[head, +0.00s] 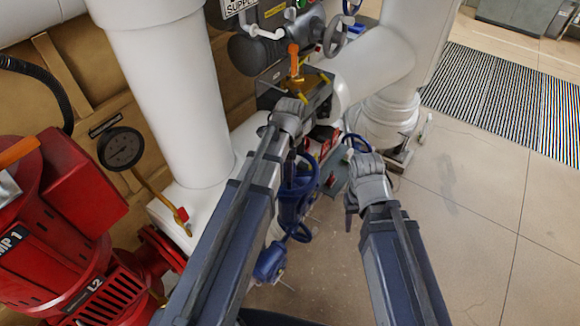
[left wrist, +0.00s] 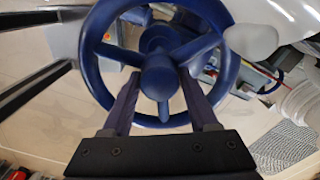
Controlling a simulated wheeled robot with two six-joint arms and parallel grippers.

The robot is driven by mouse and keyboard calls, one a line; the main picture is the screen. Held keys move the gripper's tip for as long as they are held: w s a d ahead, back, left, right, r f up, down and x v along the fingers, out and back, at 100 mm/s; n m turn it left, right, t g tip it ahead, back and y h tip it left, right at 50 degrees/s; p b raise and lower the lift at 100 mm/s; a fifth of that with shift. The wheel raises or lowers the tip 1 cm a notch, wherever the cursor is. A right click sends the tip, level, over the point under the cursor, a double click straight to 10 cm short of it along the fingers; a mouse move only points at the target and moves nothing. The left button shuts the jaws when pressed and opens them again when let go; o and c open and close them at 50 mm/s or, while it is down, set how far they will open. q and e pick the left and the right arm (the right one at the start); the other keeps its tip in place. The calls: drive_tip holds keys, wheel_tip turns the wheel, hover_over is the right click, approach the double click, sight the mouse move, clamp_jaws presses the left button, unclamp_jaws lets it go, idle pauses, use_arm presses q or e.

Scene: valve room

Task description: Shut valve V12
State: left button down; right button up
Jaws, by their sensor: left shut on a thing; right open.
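A blue three-spoked handwheel (left wrist: 228,72) fills the middle of the left wrist view, with its round hub facing the camera. My left gripper (left wrist: 160,88) has its two fingers inside the rim, one on each side of the hub and lower spoke, and is shut on the wheel. In the head view my left gripper (head: 292,155) points down, partly hidden by its arm, at a blue handwheel (head: 312,178). No V12 tag is readable. My right gripper (head: 350,204) is open and empty, to the right of that wheel.
Another blue wheel (head: 299,232) is lower down. A red pump (head: 60,240) and gauge (head: 121,148) stand left. Thick white pipes (head: 165,90) rise nearby. An orange-handled valve (head: 294,60) is behind. Open tiled floor (head: 480,220) lies right, with a striped mat (head: 500,95).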

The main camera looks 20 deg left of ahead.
use_arm(q)
drive_tip(key=m, duration=0.4)
drive_tip(key=shift+s+a, duration=0.1)
drive_tip(key=shift+a, duration=0.25)
drive_tip(key=shift+m, duration=0.6)
drive_tip(key=c, duration=0.6)
unclamp_jaws()
drive_tip(key=shift+o, duration=1.3)
drive_tip(key=shift+r, duration=0.1)
drive_tip(key=shift+o, duration=0.5)
